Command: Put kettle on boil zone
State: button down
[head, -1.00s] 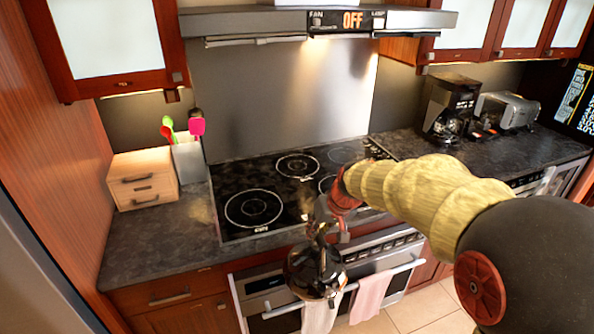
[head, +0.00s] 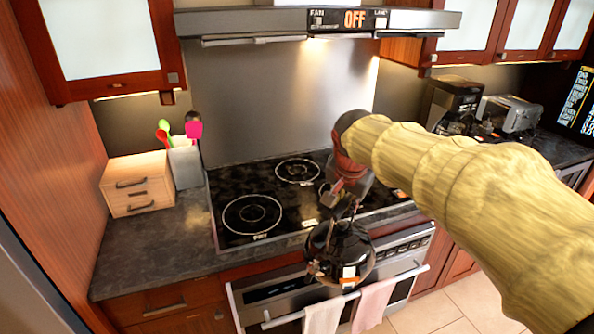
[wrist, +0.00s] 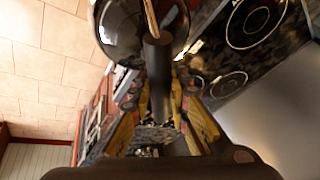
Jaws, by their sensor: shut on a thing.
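A dark, shiny kettle (head: 340,252) hangs from my gripper (head: 343,203) in front of the cooktop's front edge, over the oven front. My gripper is shut on the kettle's handle, and the kettle looks roughly upright. In the wrist view the kettle (wrist: 135,30) fills the top, with its handle (wrist: 157,75) between the fingers. The black cooktop (head: 240,180) has several ringed zones. The front left zone (head: 252,214) and the back left zone (head: 297,170) are clear. My arm and gripper cover the zones on the right. I cannot tell which is the boil zone.
A wooden drawer box (head: 138,185) and a utensil holder (head: 186,163) stand left of the cooktop. A range hood (head: 250,25) hangs above. Towels (head: 373,305) hang on the oven handle. A coffee maker (head: 452,105) and a toaster (head: 510,113) are at the right.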

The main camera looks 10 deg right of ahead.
aim_at(293, 172)
jog(key=i, duration=1.4)
